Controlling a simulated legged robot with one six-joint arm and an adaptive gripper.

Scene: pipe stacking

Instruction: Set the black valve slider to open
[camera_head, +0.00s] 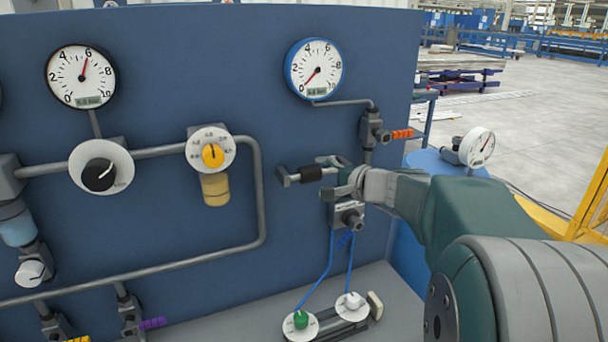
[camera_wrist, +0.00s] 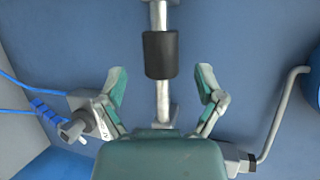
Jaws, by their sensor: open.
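The black valve slider (camera_head: 311,173) is a dark sleeve on a short horizontal metal rod in front of the blue panel. In the wrist view the slider (camera_wrist: 160,55) sits on the upright-looking rod, above the middle of the picture. My gripper (camera_head: 329,178) is just right of the slider in the head view. In the wrist view my gripper (camera_wrist: 161,82) is open, with one finger on each side of the rod and visible gaps to both. The fingertips are near the slider's lower end there. No contact shows. My gripper hides the rod's right part in the head view.
A grey valve block with an orange handle (camera_head: 402,134) is above my gripper; another block (camera_head: 347,214) with blue hoses is below it. Gauges (camera_head: 315,69), a yellow knob (camera_head: 212,155) and grey pipes (camera_head: 262,190) line the panel.

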